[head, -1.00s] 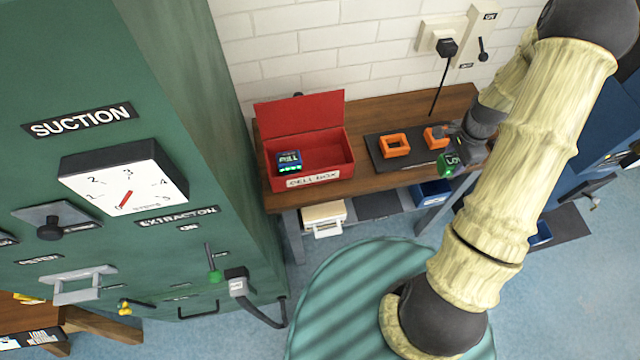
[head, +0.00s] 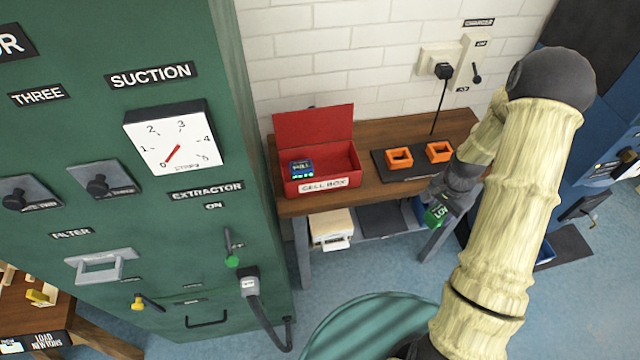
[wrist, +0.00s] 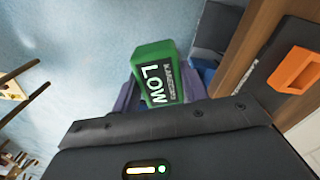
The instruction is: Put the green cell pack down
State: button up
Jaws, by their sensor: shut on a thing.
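The green cell pack (head: 436,214), labelled LOW, is held in my gripper (head: 432,204) in front of the bench's front edge, over the lower shelf's right end. In the wrist view the green pack (wrist: 155,75) sits tilted between the grey fingers, its label facing the camera. My gripper is shut on it. Floor shows behind the pack in the wrist view, so it is in the air.
The wooden bench (head: 375,118) carries an open red cell box (head: 344,160) with a blue-green FULL pack (head: 301,168) in it. A black pad (head: 385,167) holds two empty-looking orange holders (head: 399,157). A green cabinet (head: 235,120) stands left.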

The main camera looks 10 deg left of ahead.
jog(key=a+f+n+b, duration=0.2)
jog(key=a+f+n, duration=0.6)
jog(key=a+n, duration=0.1)
jog(key=shift+a+n+b, duration=0.25)
jog(key=shift+n+b, duration=0.05)
